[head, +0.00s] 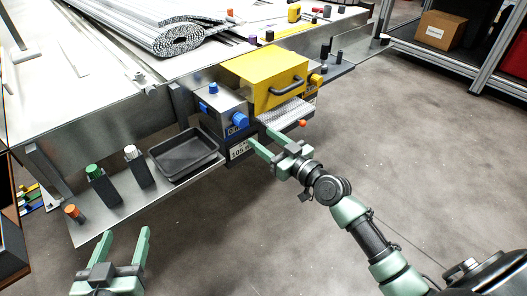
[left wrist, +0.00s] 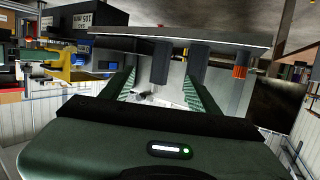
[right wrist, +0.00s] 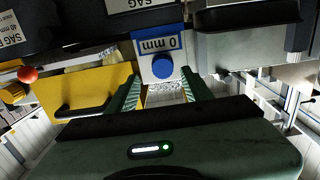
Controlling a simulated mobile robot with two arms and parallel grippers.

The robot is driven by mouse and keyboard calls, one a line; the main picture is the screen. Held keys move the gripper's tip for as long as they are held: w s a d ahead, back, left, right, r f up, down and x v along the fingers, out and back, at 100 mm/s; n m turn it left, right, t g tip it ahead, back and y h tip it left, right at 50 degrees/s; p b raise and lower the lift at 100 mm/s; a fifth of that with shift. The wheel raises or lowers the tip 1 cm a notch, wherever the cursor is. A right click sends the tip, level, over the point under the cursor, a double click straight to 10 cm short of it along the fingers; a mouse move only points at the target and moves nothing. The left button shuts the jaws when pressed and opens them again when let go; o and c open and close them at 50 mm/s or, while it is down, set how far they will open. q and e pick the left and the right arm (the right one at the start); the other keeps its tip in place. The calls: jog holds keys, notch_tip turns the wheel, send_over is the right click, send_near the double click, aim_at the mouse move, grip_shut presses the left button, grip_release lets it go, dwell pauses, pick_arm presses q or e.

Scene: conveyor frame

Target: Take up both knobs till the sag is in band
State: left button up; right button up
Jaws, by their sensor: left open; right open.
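A blue knob (head: 240,119) sits on the front of a grey block (head: 226,106) at the left of the yellow housing. In the right wrist view the blue knob (right wrist: 162,67) is under a "0 mm" label, ahead of and between my open fingertips, apart from them. A yellow-orange knob (head: 316,79) is at the right side of the housing. My right gripper (head: 262,136) is open and empty close to the blue knob. My left gripper (head: 126,236) is open and empty in front of the lower shelf. Black signs (right wrist: 140,8) carry partly legible "SAG" lettering.
The yellow housing (head: 262,72) has a black handle. A black tray (head: 185,153) and green-, white- and orange-topped pieces (head: 95,172) are on the low shelf (head: 88,232). A small red ball (head: 302,123) sticks out below the housing. Floor to the right is clear.

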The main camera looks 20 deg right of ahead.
aim_at(242, 123)
jog(key=x, duration=0.6)
jog(key=r+x, duration=0.1)
jog(key=x, duration=0.2)
jog(key=shift+w+a, duration=0.1)
jog(key=shift+a, duration=0.1)
jog(key=shift+f, duration=0.15)
grip_shut()
jog(key=m, duration=0.6)
jog(key=shift+m, duration=0.4)
jog(key=m, duration=1.5)
jog(key=shift+m, duration=0.3)
jog(key=m, duration=0.7)
jog(key=shift+f, duration=0.15)
jog(key=shift+c, duration=0.3)
grip_release()
jog(key=shift+s, duration=0.25)
jog(key=shift+o, duration=0.3)
jog(key=shift+d, duration=0.1)
pick_arm(q)
jog(key=shift+d+r+t, duration=0.1)
jog(key=shift+r+t, duration=0.2)
jog(key=shift+r, duration=0.45)
